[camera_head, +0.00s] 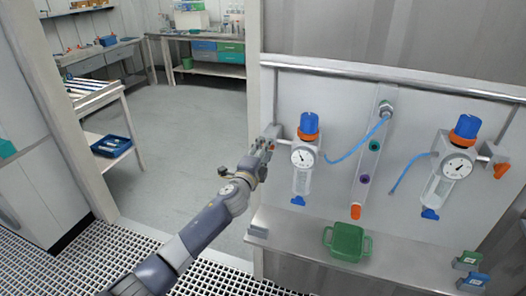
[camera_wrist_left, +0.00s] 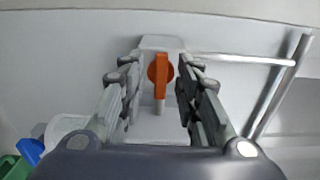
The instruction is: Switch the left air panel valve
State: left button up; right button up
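The left air panel valve has an orange handle (camera_wrist_left: 159,72), seen upright in the left wrist view. My left gripper (camera_wrist_left: 161,76) is open there, one finger on each side of the handle, with a visible gap to each. In the head view my left gripper (camera_head: 268,139) is at the left end of the left regulator (camera_head: 303,157), which has a blue knob and a round gauge. The gripper hides the orange handle in that view. My right gripper is not in view.
A right regulator (camera_head: 457,165) has its own orange valve handle (camera_head: 501,170). A blue hose (camera_head: 357,147) runs beside the left regulator. A green tray (camera_head: 347,242) stands on the panel's shelf (camera_head: 291,236). A metal rail (camera_wrist_left: 275,88) is right of the fingers in the wrist view.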

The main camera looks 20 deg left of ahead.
pick_arm(q)
jog(key=s, duration=1.2)
jog(key=shift+a, duration=0.2)
jog(key=s+a+f+n+g+b, duration=0.1)
jog(key=s+f+n+g, duration=0.15)
jog(key=f, duration=0.85)
jog(key=s+a+f+n+g+y, duration=0.1)
jog(key=s+a+f+n+g, duration=0.15)
jog(key=f, duration=0.85)
jog(key=s+a+f+n+g+b, duration=0.1)
jog(key=s+f, duration=0.2)
jog(key=f, duration=0.7)
jog(key=s+f+n+g+b, duration=0.1)
jog(key=s+f+n+g, duration=0.35)
jog(key=s+f, duration=1.4)
jog(key=s+d+f+n+g, duration=0.1)
jog(key=s+f, duration=0.4)
jog(key=s, duration=0.5)
jog(key=s+d+f+n+g+b, duration=0.1)
jog(key=s+f, duration=0.4)
jog(key=s, duration=0.5)
jog(key=s+d+f+n+g, duration=0.2)
jog(key=s+f+n+g, duration=0.1)
jog(key=s, duration=0.7)
notch_tip(320, 180, down, 2)
jog(key=shift+s+d+f+n+g, duration=0.15)
jog(key=shift+s+n+g, duration=0.2)
jog(key=shift+g, duration=0.4)
